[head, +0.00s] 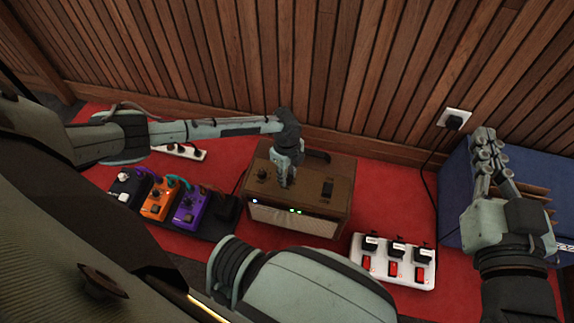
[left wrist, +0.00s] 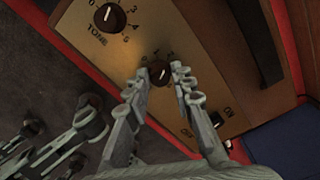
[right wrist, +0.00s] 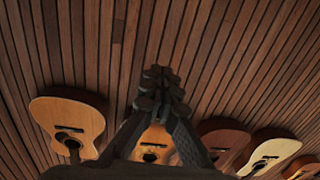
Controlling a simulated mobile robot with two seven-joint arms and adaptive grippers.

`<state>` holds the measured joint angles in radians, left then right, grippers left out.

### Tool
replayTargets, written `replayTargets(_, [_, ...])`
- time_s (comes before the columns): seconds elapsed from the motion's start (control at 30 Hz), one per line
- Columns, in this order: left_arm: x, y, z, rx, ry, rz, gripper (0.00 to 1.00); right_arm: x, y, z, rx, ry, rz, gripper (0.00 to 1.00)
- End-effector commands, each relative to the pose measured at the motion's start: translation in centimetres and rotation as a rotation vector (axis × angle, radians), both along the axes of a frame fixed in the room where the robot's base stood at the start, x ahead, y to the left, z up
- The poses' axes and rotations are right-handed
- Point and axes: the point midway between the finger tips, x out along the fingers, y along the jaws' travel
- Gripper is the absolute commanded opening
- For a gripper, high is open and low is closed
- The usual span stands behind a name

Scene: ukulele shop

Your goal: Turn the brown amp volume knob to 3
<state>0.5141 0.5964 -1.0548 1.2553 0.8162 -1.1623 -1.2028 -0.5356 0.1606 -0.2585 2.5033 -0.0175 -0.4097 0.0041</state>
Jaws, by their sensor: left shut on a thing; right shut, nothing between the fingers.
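The brown amp (head: 341,178) stands on the red cloth, its top panel facing up. My left gripper (head: 285,182) reaches down onto that panel and hides the knob under it in the head view. In the left wrist view, the left gripper (left wrist: 161,73) is shut on a dark round knob (left wrist: 160,75), one fingertip on each side. Numbers ring this knob, but the fingers cover part of them and its setting is unclear. My right gripper (head: 485,142) is shut and empty at the far right; its fingertips also show in the right wrist view (right wrist: 160,77).
A second knob marked TONE (left wrist: 110,18) and an ON/OFF switch (left wrist: 216,119) flank the held knob. Effect pedals (head: 156,200) lie left of the amp, a white footswitch (head: 392,262) to its right. A blue case (head: 455,195) stands beside my right gripper.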

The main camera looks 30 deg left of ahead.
Motion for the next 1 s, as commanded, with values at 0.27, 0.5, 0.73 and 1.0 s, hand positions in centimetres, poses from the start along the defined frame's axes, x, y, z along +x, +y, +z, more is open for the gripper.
replayTargets(0.27, [-0.1, -0.1, 0.0, -0.002, 0.002, -0.264, 0.00, 0.0, -0.6, -1.3, -0.029, 0.061, -0.013, 0.00])
replayTargets(0.5, [-0.1, -0.1, 0.0, -0.003, 0.002, -0.484, 0.00, 0.0, -0.7, -1.4, -0.030, 0.063, -0.013, 0.00])
replayTargets(0.73, [-0.1, -0.1, -0.1, -0.003, 0.002, -0.660, 0.00, 0.0, -0.5, -1.0, -0.020, 0.041, -0.008, 0.00])
replayTargets(1.0, [-0.1, -0.2, -0.1, -0.004, 0.002, -0.788, 0.00, 0.0, -0.2, -0.3, -0.007, 0.011, -0.003, 0.00])
